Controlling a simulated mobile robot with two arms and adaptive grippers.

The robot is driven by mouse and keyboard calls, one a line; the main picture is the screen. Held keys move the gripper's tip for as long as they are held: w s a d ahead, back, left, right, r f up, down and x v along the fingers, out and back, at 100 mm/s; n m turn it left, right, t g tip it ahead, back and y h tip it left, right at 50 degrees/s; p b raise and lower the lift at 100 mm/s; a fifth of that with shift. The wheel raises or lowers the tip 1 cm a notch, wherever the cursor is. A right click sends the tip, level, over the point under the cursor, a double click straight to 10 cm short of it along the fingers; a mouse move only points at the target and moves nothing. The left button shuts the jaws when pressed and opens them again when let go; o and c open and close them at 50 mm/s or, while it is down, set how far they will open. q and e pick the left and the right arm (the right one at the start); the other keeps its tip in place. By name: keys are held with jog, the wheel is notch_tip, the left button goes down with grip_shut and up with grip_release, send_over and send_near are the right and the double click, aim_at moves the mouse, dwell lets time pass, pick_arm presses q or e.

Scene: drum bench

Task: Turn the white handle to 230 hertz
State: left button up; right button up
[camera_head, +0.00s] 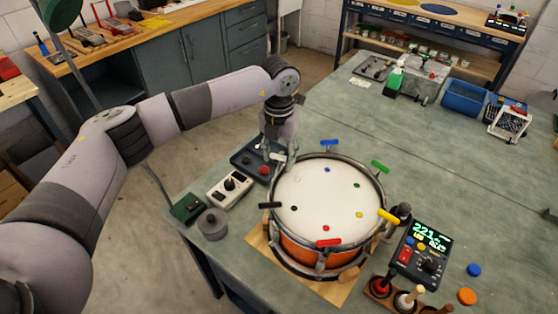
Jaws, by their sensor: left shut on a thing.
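The white handle (278,157) sits at the upper left of the drum's rim, partly hidden by my gripper. My left gripper (275,152) reaches down from above and is shut on the white handle. The drum (310,200) has a pale head with small coloured dots and an orange shell. A tuner (420,250) with a lit green display stands to the right of the drum. Its top line seems to read about 221; the smaller text is unclear. My right gripper is not in view.
Blue (329,142), green (380,166), yellow (388,215), red (328,242) and black (269,205) handles ring the drum.

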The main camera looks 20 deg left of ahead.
aim_at(279, 155)
pick_arm(q)
jog(key=shift+f+m+b, duration=0.1)
jog(key=shift+m+b, duration=1.2)
jog(key=shift+m, duration=0.2)
jog(key=o, duration=1.2)
jog(key=shift+c, duration=0.2)
jog(key=shift+r, duration=0.3)
notch_tip(279, 155, up, 12)
jog(key=shift+f, duration=0.15)
